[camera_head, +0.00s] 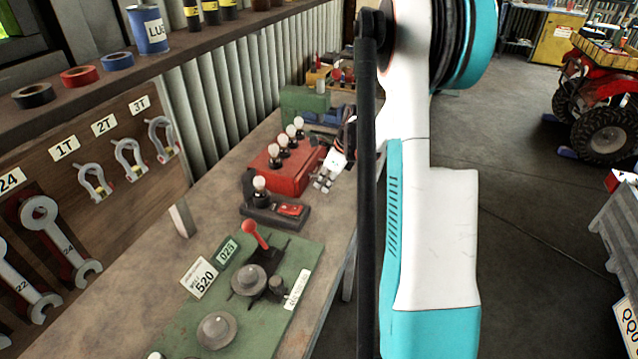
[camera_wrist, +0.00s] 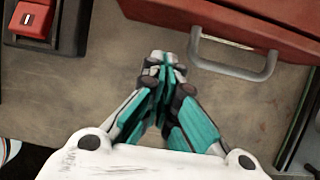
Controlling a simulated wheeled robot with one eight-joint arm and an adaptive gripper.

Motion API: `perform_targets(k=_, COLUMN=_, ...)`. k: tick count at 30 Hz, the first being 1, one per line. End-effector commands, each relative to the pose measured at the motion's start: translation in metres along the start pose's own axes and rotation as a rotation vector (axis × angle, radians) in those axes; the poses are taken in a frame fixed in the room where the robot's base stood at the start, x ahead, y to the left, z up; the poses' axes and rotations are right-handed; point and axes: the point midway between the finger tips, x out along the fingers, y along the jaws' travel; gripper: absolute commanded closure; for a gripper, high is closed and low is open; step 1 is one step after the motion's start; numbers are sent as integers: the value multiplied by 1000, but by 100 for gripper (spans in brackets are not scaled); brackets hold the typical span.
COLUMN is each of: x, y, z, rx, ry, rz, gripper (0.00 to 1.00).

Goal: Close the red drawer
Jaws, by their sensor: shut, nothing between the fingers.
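The red drawer (camera_wrist: 180,10) shows at the top of the wrist view, with a grey bar handle (camera_wrist: 240,68) on its front. In the head view the red drawer unit (camera_head: 287,176) stands on the bench with several bulbs on top; my arm partly hides its right side, and I cannot tell how far the drawer is out. My gripper (camera_wrist: 163,62) is shut and empty, its fingertips together, left of the handle and just short of the drawer front. The head view shows my gripper (camera_head: 323,182) at the unit's near right corner; contact is unclear.
A black switch box with a red rocker (camera_wrist: 35,18) lies left of the drawer. A green board (camera_head: 245,290) with a red-knobbed lever lies nearer on the bench. Bare bench top (camera_wrist: 90,90) lies around my gripper.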

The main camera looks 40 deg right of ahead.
Motion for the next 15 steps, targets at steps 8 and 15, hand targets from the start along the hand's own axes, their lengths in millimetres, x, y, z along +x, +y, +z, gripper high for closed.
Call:
perform_targets(k=8, x=-59, y=-1, z=-5, rx=1, ry=1, rz=-1, gripper=100)
perform_targets(k=15, x=-93, y=-1, z=-5, rx=0, ry=2, rz=0, gripper=100)
